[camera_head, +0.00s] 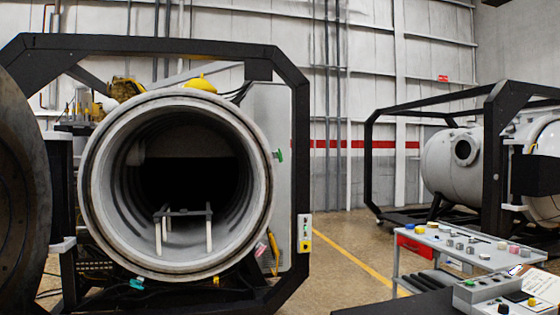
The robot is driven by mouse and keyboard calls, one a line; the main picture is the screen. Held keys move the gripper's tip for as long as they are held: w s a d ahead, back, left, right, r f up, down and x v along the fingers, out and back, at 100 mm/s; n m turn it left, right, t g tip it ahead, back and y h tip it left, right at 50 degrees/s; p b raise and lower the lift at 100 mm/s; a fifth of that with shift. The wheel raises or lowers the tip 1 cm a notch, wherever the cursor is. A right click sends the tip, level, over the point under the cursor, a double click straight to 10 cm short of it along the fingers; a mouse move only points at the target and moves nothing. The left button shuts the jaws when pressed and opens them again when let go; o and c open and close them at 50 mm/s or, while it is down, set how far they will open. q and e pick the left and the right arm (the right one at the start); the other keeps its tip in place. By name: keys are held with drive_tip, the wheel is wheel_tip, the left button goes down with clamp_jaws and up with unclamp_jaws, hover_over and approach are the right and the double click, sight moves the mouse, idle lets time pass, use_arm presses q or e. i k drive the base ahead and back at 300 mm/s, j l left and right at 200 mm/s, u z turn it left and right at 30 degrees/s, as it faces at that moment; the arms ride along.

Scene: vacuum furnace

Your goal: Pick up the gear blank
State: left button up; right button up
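I cannot pick out a gear blank for certain. Several small grey pieces (459,245) sit on the top of a light grey cart (440,240) at the right; they are too small to tell apart. Neither of my grippers is in view.
A large open round furnace chamber (95,200) stands at the left, with a small rack (184,212) on pale posts inside. Its dark round door (22,190) hangs at the far left. A second furnace (450,165) stands behind the cart. Floor (350,235) between them is clear.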

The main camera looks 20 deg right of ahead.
sight(484, 257)
drive_tip(key=z, duration=1.65)
drive_tip(key=i+j+u, duration=0.45)
drive_tip(key=j, duration=0.35)
drive_tip(key=i+j+u, duration=0.95)
drive_tip(key=i, duration=0.3)
drive_tip(key=i+j+z, duration=0.1)
drive_tip(key=i, duration=0.45)
drive_tip(key=i+j, duration=0.2)
drive_tip(key=i, duration=0.35)
drive_tip(key=i+j+z, duration=0.15)
drive_tip(key=i, duration=0.4)
drive_tip(key=i+l+z, duration=0.2)
drive_tip(key=z, duration=0.2)
drive_tip(key=i+z, duration=0.4)
drive_tip(key=i+l+z, duration=0.1)
drive_tip(key=z, duration=0.3)
drive_tip(key=i+j+z, duration=0.15)
drive_tip(key=i+z, duration=0.25)
drive_tip(key=i+j+z, duration=0.15)
drive_tip(key=z, duration=0.25)
drive_tip(key=i, duration=0.1)
